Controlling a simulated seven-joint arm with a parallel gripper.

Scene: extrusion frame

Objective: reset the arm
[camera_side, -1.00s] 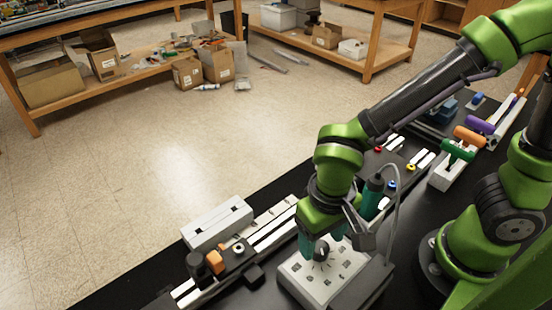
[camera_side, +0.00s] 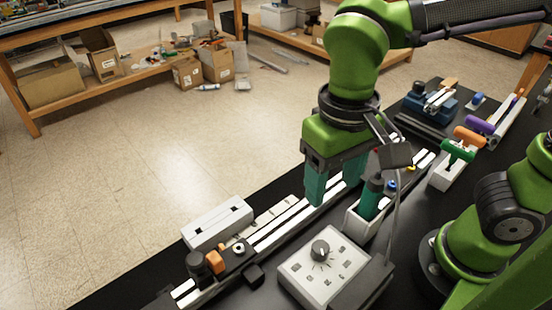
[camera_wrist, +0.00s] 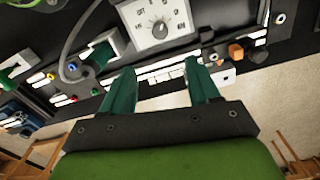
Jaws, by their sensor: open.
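My gripper (camera_side: 335,185) has two teal fingers and is open and empty. It hangs above the white extrusion rails (camera_side: 285,225), clear of the bench top. In the wrist view the two fingers of my gripper (camera_wrist: 163,92) stand apart with nothing between them. A white control box with a dark round knob (camera_side: 320,250) lies below and in front of my gripper. The knob also shows at the top of the wrist view (camera_wrist: 160,29).
A teal-handled tool stands in a white holder (camera_side: 360,224) close to my gripper. A light grey block (camera_side: 217,223) and an orange part (camera_side: 214,261) lie at the left. Green, orange and purple handles (camera_side: 470,137) stand at the right. A cable rises beside my gripper.

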